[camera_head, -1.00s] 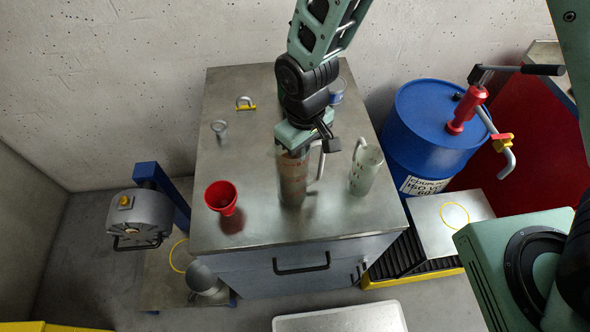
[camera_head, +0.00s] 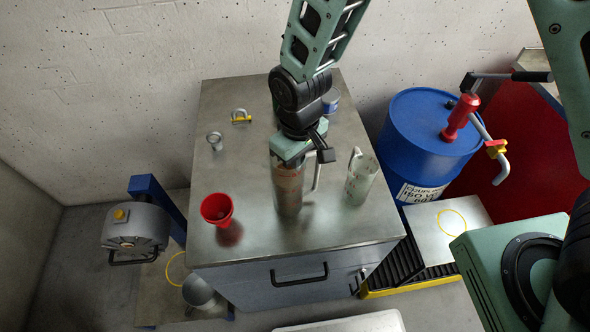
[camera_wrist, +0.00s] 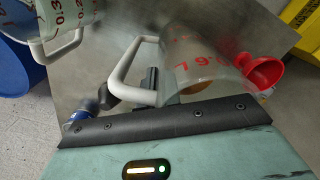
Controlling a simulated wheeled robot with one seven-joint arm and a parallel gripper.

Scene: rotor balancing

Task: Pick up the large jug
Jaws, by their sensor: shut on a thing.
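The large jug (camera_head: 288,192) is a tall, clear vessel with red markings and a pale handle on its right side. It is upright at the middle front of the metal cabinet top (camera_head: 255,170). My gripper (camera_head: 291,160) points down at its upper end and is shut on it. In the wrist view the jug (camera_wrist: 205,68) shows red figures, and a dark finger (camera_wrist: 151,82) lies between its body and handle. The exact grip is partly hidden. I cannot tell whether its base touches the cabinet top. A smaller jug (camera_head: 361,180) stands apart to its right.
A red funnel (camera_head: 217,208) stands left of the large jug. A small metal piece (camera_head: 215,140), a yellow-based shackle (camera_head: 241,116) and a blue can (camera_head: 331,102) are farther back. A blue drum (camera_head: 425,140) with a red pump stands right of the cabinet.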

